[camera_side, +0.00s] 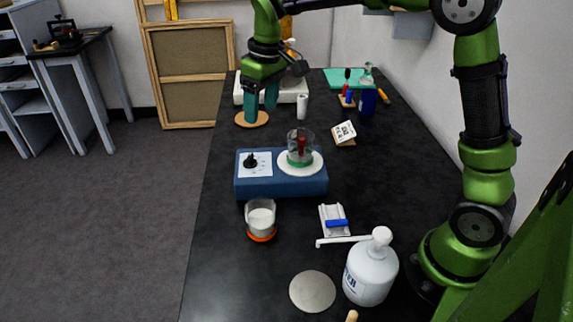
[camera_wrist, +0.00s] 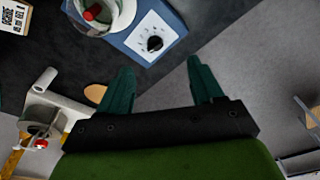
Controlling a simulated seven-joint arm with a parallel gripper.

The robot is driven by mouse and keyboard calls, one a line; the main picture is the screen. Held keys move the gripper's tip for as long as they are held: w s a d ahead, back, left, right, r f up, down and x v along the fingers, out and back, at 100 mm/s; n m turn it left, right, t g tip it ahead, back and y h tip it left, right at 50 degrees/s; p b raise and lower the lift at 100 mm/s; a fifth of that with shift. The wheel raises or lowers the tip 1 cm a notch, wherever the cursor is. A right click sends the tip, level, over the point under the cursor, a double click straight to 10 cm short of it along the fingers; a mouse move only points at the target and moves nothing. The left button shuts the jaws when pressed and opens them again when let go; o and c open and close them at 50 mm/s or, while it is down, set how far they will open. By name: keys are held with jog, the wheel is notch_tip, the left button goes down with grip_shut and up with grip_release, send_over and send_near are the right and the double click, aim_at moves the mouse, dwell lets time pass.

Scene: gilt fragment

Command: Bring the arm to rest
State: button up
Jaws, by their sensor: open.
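My gripper (camera_side: 261,112) hangs over the far left part of the black bench, with its two teal fingers apart and nothing between them. In the wrist view the fingers (camera_wrist: 160,68) are spread, with dark bench and grey floor beyond them. Below the fingers in the side view is a round tan disc (camera_side: 252,119); I cannot tell the exact height of the fingertips above it. The disc also shows beside the left finger in the wrist view (camera_wrist: 95,93).
A blue stirrer unit (camera_side: 282,184) holds a glass beaker (camera_side: 300,146) with a red item inside. A beaker of white material (camera_side: 261,216), a white pump bottle (camera_side: 371,272) and a round plate (camera_side: 312,292) stand nearer. A white device (camera_side: 287,94) sits behind my gripper.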

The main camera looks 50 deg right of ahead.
jog(key=s+r+m+t+y, duration=0.1)
jog(key=s+m+t, duration=0.4)
jog(key=s, duration=1.6)
jog(key=shift+s+r+m+t, duration=0.3)
jog(key=shift+r+m, duration=0.1)
jog(key=shift+m, duration=0.1)
